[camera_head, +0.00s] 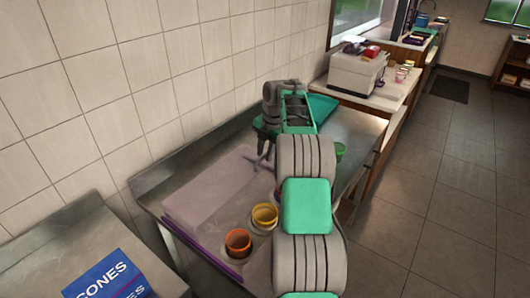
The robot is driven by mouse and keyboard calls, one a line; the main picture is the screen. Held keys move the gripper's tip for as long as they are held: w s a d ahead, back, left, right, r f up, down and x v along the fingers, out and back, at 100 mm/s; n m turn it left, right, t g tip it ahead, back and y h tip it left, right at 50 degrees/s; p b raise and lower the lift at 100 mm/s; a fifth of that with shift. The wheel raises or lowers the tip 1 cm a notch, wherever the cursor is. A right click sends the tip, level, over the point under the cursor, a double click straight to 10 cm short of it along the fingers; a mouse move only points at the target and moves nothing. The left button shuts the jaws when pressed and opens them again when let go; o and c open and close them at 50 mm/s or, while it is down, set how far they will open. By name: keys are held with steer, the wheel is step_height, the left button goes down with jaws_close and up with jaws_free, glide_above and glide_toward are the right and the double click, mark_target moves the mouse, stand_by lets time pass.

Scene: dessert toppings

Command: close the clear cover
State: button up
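The clear cover (205,195) shows as a pale, see-through lilac panel on the left part of the metal counter, near the tiled wall. The orange cup (238,243) and yellow cup (265,216) stand to its right and are not under it. My gripper (263,160) points down near the cover's far right end. It is small and dark here, so I cannot tell whether its fingers touch the cover or how far apart they are. My arm hides part of the counter to the right of the cover.
A green cup (340,151) shows just right of my arm. A blue CONES box (108,280) is at the front left.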

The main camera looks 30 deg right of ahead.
jaws_close()
stand_by(1.1)
